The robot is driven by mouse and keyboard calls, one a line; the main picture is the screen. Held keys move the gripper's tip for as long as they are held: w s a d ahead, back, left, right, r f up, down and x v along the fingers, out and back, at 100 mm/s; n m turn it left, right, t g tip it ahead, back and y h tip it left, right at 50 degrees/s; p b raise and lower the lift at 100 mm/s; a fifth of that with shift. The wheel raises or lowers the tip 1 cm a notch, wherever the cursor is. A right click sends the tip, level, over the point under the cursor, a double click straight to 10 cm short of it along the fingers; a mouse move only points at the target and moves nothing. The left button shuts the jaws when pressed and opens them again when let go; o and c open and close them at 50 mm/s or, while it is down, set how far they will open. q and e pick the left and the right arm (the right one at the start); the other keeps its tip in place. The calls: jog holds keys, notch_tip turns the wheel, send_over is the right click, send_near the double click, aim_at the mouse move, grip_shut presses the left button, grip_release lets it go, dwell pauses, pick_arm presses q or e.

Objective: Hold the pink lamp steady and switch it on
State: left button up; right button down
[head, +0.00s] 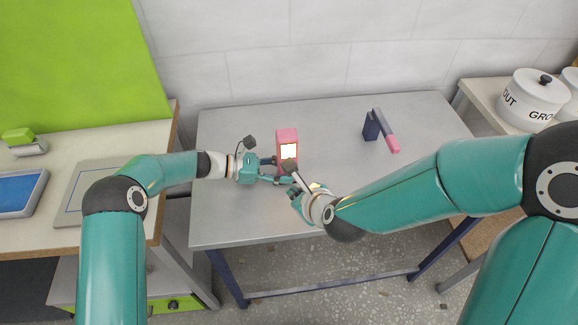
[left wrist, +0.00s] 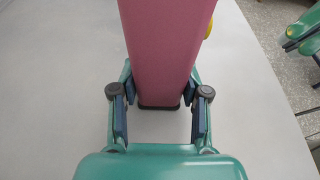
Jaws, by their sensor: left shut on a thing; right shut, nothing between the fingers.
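The pink lamp (head: 286,136) stands upright on the grey table, and its front panel glows bright white-yellow. My left gripper (head: 275,169) is shut on the lamp low down, from the left. In the left wrist view the lamp's pink side (left wrist: 168,45) rises between the two fingers of my left gripper (left wrist: 160,105), and a yellow knob (left wrist: 209,28) shows at its right edge. My right gripper (head: 298,193) is shut and empty, just in front of the lamp. Its green fingers show apart from the lamp at upper right in the left wrist view (left wrist: 302,30).
The grey table (head: 225,222) has free room at right, around a dark blue and pink stand-like object (head: 381,130). A wooden-topped counter (head: 150,140) with a grey pad (head: 90,180) is at left. White canisters (head: 530,103) stand on a shelf at right.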

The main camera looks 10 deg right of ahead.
jog(key=shift+s, duration=0.4)
pick_arm(q)
jog(key=o, duration=1.1)
jog(key=shift+c, duration=0.2)
jog(key=shift+a, duration=0.1)
